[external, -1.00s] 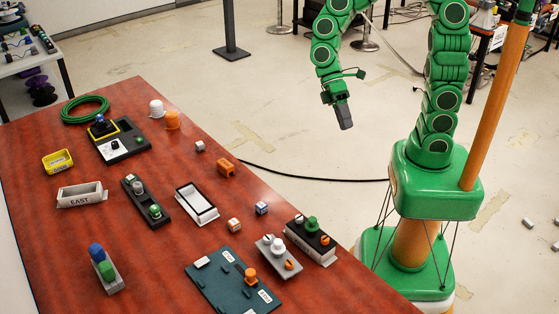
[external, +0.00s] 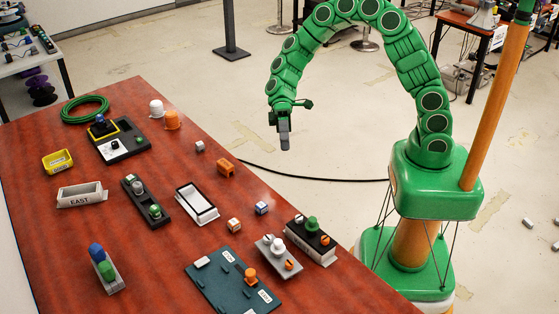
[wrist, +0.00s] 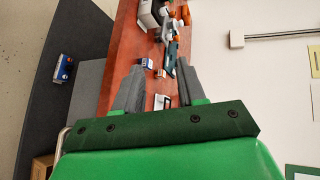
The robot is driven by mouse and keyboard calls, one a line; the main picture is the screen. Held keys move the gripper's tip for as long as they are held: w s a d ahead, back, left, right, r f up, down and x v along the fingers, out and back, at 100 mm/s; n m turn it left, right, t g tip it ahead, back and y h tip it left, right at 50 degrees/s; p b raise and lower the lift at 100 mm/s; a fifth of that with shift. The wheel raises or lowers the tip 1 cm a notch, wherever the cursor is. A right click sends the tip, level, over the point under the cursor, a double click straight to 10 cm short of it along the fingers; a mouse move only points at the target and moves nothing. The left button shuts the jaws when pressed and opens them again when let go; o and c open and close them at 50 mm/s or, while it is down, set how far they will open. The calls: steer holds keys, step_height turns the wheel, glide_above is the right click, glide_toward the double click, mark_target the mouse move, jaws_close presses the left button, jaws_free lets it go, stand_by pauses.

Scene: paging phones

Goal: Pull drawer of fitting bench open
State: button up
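The red-brown bench (external: 110,240) fills the left and lower part of the external view, and its top also shows in the wrist view (wrist: 124,40). No drawer front shows in the external view. In the wrist view a plain grey surface (wrist: 88,85) lies beside the bench top's edge; I cannot tell whether it is the drawer. My gripper (external: 284,142) hangs fingers down over the floor, beyond the bench's far long edge. In the wrist view my gripper's two fingers (wrist: 160,66) are spread apart with nothing held between them.
Several items stand on the bench, including a white tray (external: 196,204), an orange block (external: 226,167) and a dark green board (external: 230,282). A small blue and white item (wrist: 63,69) shows left of the grey surface in the wrist view. Floor around my gripper is clear.

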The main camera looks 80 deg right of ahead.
steer(key=w+d+f+m+t, duration=0.4)
steer(key=d+f, duration=0.3)
steer(key=f, duration=0.4)
steer(key=w+d+f+m+t, duration=0.2)
steer(key=w+d+f+t, duration=0.3)
steer(key=d+f, duration=0.4)
steer(key=x, duration=0.9)
steer(key=shift+f+g+y, duration=0.4)
steer(key=shift+f, duration=0.05)
steer(key=shift+w+a, duration=0.1)
steer(key=shift+a, duration=0.05)
jaws_close()
